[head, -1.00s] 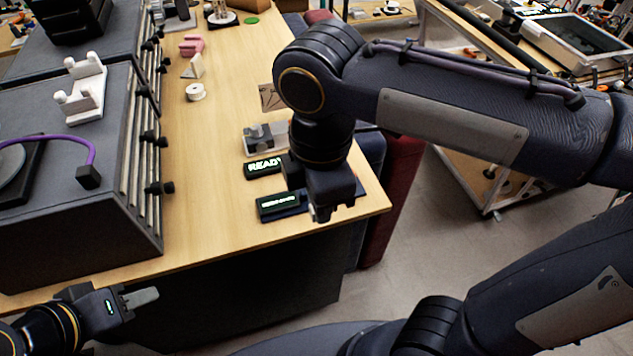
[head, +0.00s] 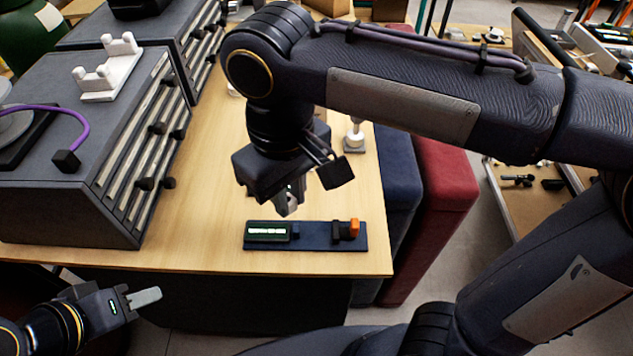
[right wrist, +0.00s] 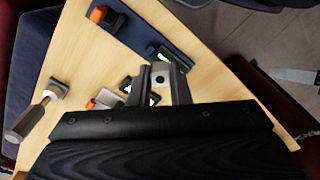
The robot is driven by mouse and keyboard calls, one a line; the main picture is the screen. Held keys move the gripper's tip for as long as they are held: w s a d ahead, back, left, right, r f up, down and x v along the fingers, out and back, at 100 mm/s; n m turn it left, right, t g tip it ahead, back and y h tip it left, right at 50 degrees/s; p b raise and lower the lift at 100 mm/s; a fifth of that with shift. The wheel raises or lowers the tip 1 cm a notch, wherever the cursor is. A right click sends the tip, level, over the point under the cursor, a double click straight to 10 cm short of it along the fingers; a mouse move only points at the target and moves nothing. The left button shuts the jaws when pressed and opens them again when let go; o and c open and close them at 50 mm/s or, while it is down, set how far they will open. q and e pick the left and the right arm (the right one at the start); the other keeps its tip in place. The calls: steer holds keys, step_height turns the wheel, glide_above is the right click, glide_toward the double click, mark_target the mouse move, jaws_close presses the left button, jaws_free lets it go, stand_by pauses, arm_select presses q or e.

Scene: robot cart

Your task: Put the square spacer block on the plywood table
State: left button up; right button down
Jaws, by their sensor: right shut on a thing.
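The plywood table (head: 210,215) has a pale wood top with a mostly bare near-left part. My right gripper (head: 289,205) points down over it, behind a dark blue board. It is shut on the square spacer block, a small grey block with a dark round hole, seen between the fingers in the right wrist view (right wrist: 161,77). In the head view the block is hard to separate from the fingers. I cannot tell whether it touches the table. My left gripper (head: 143,299) is empty, off the table's front edge at lower left; its finger gap is unclear.
The dark blue board (head: 320,243) carries a lit display and an orange part (head: 354,227). A white-topped post (head: 355,140) stands near the right edge. A grey drawer cabinet (head: 60,200) fills the left. Blue (head: 397,170) and red (head: 445,190) padded blocks stand right of the table.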

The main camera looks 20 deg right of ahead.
steer(key=w+d+f, duration=0.3)
steer(key=w+d, duration=0.1)
steer(key=w, duration=0.2)
glide_above(317, 195)
steer(key=s, duration=0.1)
steer(key=f, duration=0.4)
steer(key=shift+a+f+p, duration=0.3)
steer(key=shift+a+f, duration=0.05)
steer(key=shift+f, duration=0.05)
steer(key=shift+w+d+f, duration=0.25)
steer(key=shift+w+f, duration=0.05)
steer(key=shift+f, duration=0.2)
steer(key=shift+w+f, duration=0.15)
steer(key=shift+f, duration=1.55)
steer(key=shift+f, duration=0.1)
steer(key=shift+f, duration=0.15)
steer(key=c, duration=1.3)
jaws_free()
steer(key=shift+c, duration=0.2)
